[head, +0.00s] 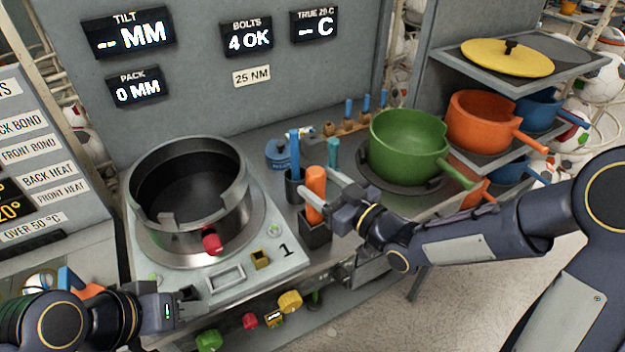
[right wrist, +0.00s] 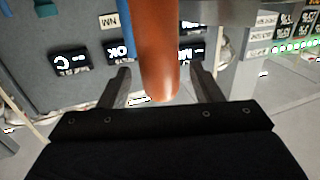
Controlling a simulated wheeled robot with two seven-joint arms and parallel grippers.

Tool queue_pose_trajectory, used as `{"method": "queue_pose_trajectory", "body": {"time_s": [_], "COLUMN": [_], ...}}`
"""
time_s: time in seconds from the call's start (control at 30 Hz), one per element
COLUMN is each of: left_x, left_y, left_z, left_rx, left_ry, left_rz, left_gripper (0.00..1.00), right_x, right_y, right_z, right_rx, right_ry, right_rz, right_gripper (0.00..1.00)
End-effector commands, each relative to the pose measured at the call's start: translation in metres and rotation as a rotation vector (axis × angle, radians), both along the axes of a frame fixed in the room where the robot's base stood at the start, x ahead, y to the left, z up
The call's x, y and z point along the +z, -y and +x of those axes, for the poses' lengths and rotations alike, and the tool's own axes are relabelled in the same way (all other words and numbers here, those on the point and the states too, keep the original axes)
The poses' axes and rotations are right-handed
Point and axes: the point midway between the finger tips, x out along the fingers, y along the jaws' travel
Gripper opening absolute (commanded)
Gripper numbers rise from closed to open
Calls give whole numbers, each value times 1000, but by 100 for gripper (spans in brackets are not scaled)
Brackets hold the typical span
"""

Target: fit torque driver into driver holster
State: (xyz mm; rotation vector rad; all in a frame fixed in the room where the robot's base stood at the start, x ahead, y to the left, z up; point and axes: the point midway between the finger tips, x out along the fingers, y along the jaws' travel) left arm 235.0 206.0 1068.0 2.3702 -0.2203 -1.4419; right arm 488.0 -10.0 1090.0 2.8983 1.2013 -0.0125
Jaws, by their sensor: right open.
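The torque driver with its orange handle (head: 316,182) stands upright, its lower end in or just behind the mouth of the dark square driver holster (head: 315,236). How deep it sits is hard to see. My right gripper (head: 322,192) is open, with its pale fingers on both sides of the driver. In the right wrist view the orange handle (right wrist: 158,55) stands between the two spread fingers, with gaps on both sides. My left gripper (head: 190,302) is low at the left, in front of the press; its fingertips are too unclear to judge.
The round metal press pot (head: 190,235) stands to the left. A dark cup with a blue-handled tool (head: 294,155) is just behind the holster, with a teal tool (head: 333,152) beside it. A green pan (head: 408,145) stands to the right. Coloured knobs line the front edge.

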Motion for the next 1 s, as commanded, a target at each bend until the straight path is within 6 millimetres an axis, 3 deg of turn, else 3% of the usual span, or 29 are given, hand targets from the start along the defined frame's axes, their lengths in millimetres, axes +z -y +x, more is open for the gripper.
{"method": "queue_pose_trajectory", "body": {"time_s": [0.2,0.4,0.77,0.87,1.0], "left_x": [-13,-16,-16,-16,-16], "left_y": [0,0,0,0,0], "left_z": [0,0,0,0,0], "left_rx": [0,0,0,0,0], "left_ry": [0,0,0,0,0], "left_rz": [0,0,0,0,0], "left_gripper": [36,36,36,36,36], "right_x": [-1,0,1,-1,-8], "right_y": [37,56,66,87,147], "right_z": [-34,-54,-59,-53,-56], "right_rx": [-6,-4,-22,-115,-355], "right_ry": [3,1,-9,-57,-232], "right_rz": [1,0,-15,-78,-196], "right_gripper": [58,58,58,58,58]}}
